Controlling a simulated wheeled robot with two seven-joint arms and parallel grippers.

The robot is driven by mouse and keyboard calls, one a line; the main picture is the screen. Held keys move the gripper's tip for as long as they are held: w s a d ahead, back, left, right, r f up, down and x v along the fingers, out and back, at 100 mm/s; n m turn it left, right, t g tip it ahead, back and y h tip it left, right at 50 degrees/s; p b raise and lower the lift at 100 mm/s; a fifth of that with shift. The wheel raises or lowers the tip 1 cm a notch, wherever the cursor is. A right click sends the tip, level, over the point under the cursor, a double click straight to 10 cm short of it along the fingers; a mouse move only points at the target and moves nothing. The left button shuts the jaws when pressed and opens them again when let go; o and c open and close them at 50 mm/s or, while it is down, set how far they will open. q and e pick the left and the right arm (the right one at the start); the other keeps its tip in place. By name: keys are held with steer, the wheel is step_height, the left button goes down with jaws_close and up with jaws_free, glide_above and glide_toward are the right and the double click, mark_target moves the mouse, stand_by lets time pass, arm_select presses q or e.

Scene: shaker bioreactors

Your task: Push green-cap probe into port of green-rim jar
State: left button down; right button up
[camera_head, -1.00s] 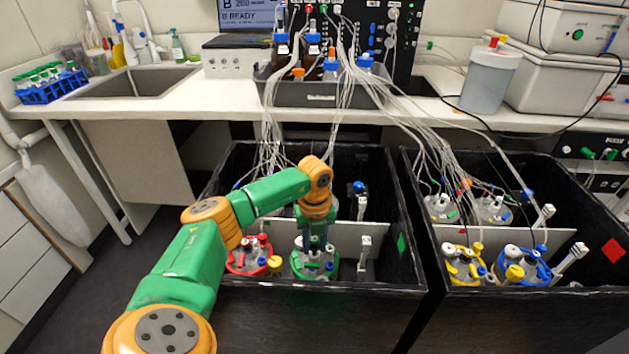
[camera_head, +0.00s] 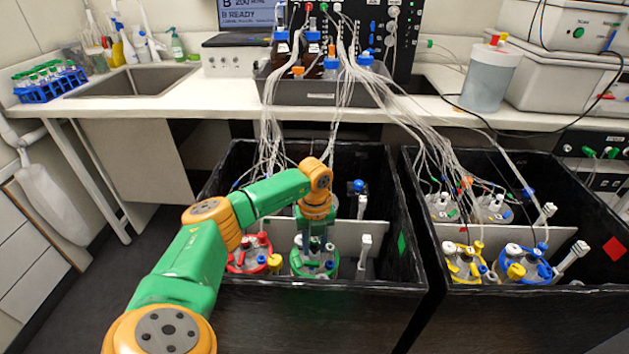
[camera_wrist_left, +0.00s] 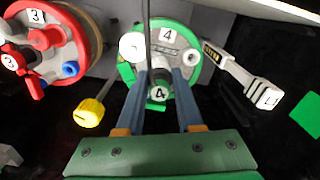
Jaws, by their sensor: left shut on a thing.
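The green-rim jar (camera_head: 301,271), labelled 4, stands in the left black bin and also shows in the left wrist view (camera_wrist_left: 190,77). My left gripper (camera_head: 315,240) is directly above it, pointing down. In the left wrist view my left gripper (camera_wrist_left: 160,84) is shut on the green-cap probe (camera_wrist_left: 158,93), whose dark cap bears a 4. The cap sits over the near part of the jar's lid. The probe's lower end is hidden, so I cannot tell how deep it is in a port. My right gripper is not in view.
The red-rim jar (camera_wrist_left: 79,42) stands close to the left, with a yellow-capped piece (camera_wrist_left: 89,112) between the jars. A white handled piece (camera_wrist_left: 262,94) stands right of the green jar. Tubes hang behind, and the black bin's walls (camera_head: 408,270) enclose the area.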

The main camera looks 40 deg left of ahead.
arm_select(q)
steer(key=shift+f+b, duration=0.6)
steer(key=shift+f, duration=0.35)
stand_by(0.6)
steer(key=shift+c, duration=2.3)
jaws_free()
step_height(320, 180, up, 7)
steer(key=shift+r, duration=0.1)
